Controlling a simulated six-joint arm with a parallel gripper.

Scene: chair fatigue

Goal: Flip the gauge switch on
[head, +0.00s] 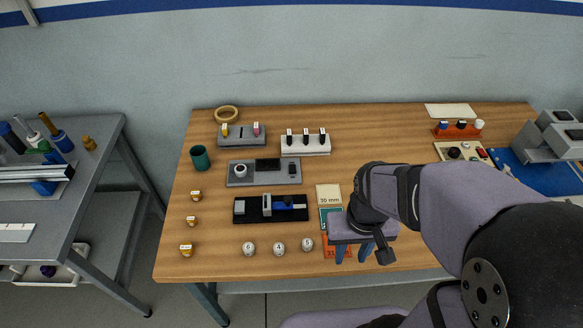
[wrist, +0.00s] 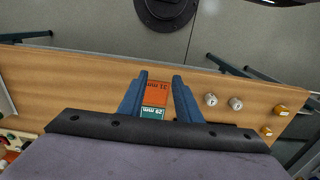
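A grey gauge box (head: 262,181) stands on the middle of the wooden table in the head view. It has a dark display (head: 268,164), a white round knob (head: 240,171) on its left and a small dark switch-like part (head: 292,170) on its right. Its on or off position is too small to tell. My gripper (head: 352,254) is open and empty, to the right of and nearer than the box, over the orange 31 mm card (wrist: 157,96). The card shows between the two blue fingers in the wrist view. The gauge box is not visible in the wrist view.
A black fixture (head: 290,216) with a blue part lies in front of the box. A white block with black pegs (head: 306,150) and a grey stand (head: 240,142) are behind. Several round weights (head: 279,248) lie at the front. A green cup (head: 200,158) is left.

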